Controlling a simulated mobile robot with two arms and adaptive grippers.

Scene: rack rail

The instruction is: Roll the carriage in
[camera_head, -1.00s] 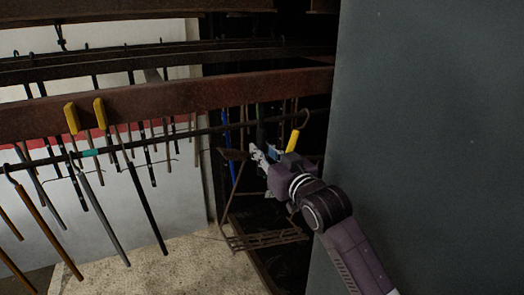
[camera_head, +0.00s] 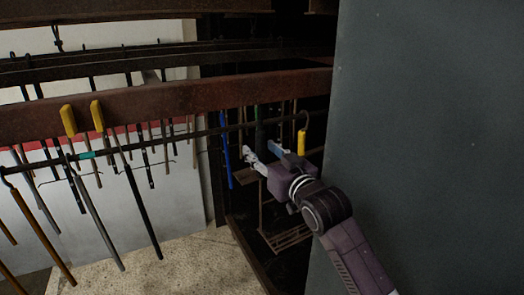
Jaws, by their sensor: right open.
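A thin dark rail (camera_head: 190,134) runs from the lower left up to the right, with a teal band (camera_head: 86,155) on it. A brown metal frame with a small flat plate (camera_head: 246,176) and a slatted lower shelf (camera_head: 290,237) hangs below the rail's right part; it looks like the carriage. Its upper attachment is hidden. My right gripper (camera_head: 261,151) is open, just above the plate and in front of the frame. I cannot tell whether it touches the frame. My left gripper is not in view.
Several long rods (camera_head: 143,212) hang at the left. A yellow-handled hook (camera_head: 302,142) hangs close behind my gripper. A large grey panel (camera_head: 430,120) fills the right side.

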